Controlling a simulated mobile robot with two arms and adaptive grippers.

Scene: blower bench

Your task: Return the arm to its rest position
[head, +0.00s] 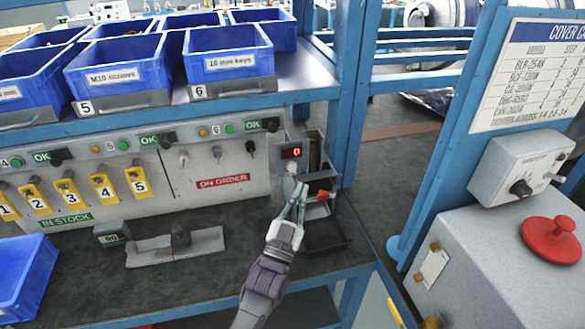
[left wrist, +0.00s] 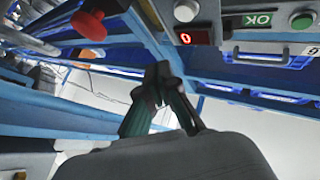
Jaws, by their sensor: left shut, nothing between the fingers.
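My left arm reaches up from the bottom centre of the head view. Its gripper (head: 299,188) is shut with nothing between the fingers, in front of a small dispenser unit with a red "0" display (head: 291,152). In the left wrist view the closed fingertips (left wrist: 160,74) meet at the middle of the picture, and the display (left wrist: 187,38) shows beyond them. A red knob (head: 323,195) is just right of the fingers in the head view; I cannot tell whether they touch. My right gripper is not in view.
Blue bins (head: 118,67) stand on the shelf above the panel with yellow numbered tags (head: 104,187). A dark tray (head: 325,236) sits below the dispenser. A blue post (head: 353,90) and a grey box with a red button (head: 551,240) are to the right.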

